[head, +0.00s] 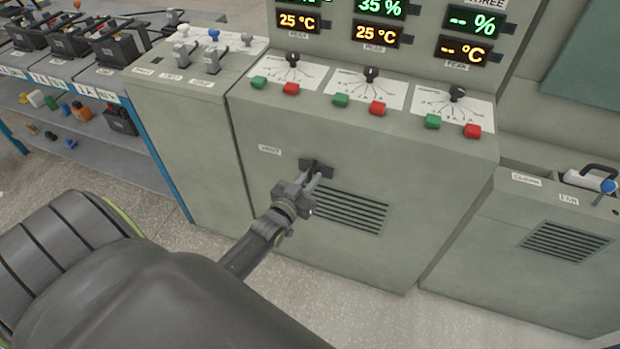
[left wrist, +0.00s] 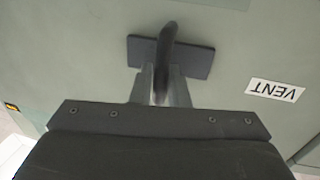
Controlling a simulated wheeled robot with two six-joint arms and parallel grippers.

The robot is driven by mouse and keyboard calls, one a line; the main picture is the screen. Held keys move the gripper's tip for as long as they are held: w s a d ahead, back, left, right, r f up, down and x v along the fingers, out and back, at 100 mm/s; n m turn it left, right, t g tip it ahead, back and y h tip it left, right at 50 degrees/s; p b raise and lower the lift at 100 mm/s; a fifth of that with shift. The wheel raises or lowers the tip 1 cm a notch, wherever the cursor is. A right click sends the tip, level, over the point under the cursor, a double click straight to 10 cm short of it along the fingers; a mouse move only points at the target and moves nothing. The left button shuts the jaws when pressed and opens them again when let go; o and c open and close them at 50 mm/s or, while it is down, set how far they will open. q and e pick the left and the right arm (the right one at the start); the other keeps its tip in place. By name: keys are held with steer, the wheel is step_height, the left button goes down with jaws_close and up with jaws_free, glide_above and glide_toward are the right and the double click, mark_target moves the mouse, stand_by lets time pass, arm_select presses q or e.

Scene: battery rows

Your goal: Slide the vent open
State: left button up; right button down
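The vent handle (head: 316,166) is a dark bar on a dark plate on the grey cabinet front, just above the louvred vent grille (head: 345,208). In the left wrist view the curved black handle (left wrist: 168,45) stands out from its plate (left wrist: 199,60). A VENT label (head: 270,150) is at the handle's left in the head view; the label (left wrist: 275,91) also shows upside down in the left wrist view. My left gripper (head: 312,181) is at the handle, its two grey fingers close on either side of the bar and seemingly shut on it. My right gripper is out of view.
Knobs with green and red buttons (head: 377,108) line the sloped panel above. Levers (head: 213,58) stand on the cabinet to the left. A battery shelf (head: 115,150) is further left. Another cabinet with a smaller grille (head: 566,241) is at right. The floor in front is clear.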

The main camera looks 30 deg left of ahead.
arm_select(q)
jaws_close()
steer(key=shift+d, duration=0.1)
steer(key=w+d, duration=0.1)
steer(key=d, duration=0.2)
steer(key=d+p, duration=0.1)
steer(key=d, duration=0.3)
steer(key=w+d, duration=0.1)
steer(key=d, duration=0.3)
steer(key=shift+w+d+p, duration=0.2)
steer(key=shift+w+p, duration=0.15)
steer(key=shift+p, duration=0.05)
steer(key=shift+d, duration=0.2)
steer(key=shift+o, duration=2)
jaws_free()
steer(key=shift+w+d, duration=0.1)
steer(key=shift+d, duration=0.05)
